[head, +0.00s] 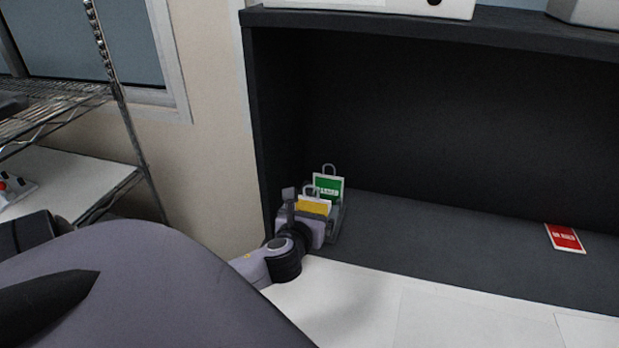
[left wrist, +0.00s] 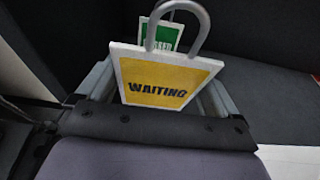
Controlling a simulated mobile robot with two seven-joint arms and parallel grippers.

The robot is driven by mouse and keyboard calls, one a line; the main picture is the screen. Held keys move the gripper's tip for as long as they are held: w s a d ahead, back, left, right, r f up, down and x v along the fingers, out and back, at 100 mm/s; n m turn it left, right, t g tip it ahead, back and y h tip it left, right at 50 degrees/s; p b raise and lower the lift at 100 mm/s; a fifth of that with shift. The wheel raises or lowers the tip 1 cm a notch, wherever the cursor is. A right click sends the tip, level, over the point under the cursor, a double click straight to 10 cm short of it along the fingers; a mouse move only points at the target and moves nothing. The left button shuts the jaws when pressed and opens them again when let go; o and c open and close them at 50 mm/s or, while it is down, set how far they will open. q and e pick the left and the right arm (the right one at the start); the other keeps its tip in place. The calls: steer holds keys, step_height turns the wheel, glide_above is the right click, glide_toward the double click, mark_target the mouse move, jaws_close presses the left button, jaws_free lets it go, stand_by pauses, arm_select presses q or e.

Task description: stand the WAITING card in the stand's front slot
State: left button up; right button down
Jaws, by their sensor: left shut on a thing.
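The yellow WAITING card (head: 313,206) has a white border and a grey loop handle on top. In the left wrist view the WAITING card (left wrist: 165,82) stands nearly upright, its lower part hidden behind my gripper. My left gripper (head: 302,215) is shut on this card at the stand. A green card (head: 328,187) stands upright in the stand behind the WAITING card. Whether the WAITING card's bottom edge is in the front slot is hidden. My right gripper is not in view.
A red card (head: 565,238) lies flat on the dark shelf floor (head: 450,240) at the right. The dark side wall (head: 272,120) of the shelf is close to the stand's left. A wire rack (head: 120,180) stands at far left. The shelf's middle is clear.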

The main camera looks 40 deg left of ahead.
mark_target(317, 212)
arm_select(q)
steer(key=shift+b+x, duration=0.35)
steer(key=shift+x, duration=0.5)
steer(key=shift+w+a+f+b, duration=0.25)
steer(key=shift+w+f+b, duration=0.2)
steer(key=shift+f+b, duration=0.2)
steer(key=shift+w+a+f+b, duration=0.2)
steer(key=shift+w+f+b, duration=0.2)
steer(key=shift+f+b, duration=0.25)
steer(key=shift+w+a+f+b, duration=0.25)
steer(key=shift+w+f+b, duration=0.25)
steer(key=shift+b, duration=0.2)
steer(key=shift+f, duration=0.1)
steer(key=shift+f, duration=0.35)
steer(key=o, duration=0.7)
steer(key=shift+c, duration=0.2)
steer(key=shift+r, duration=0.15)
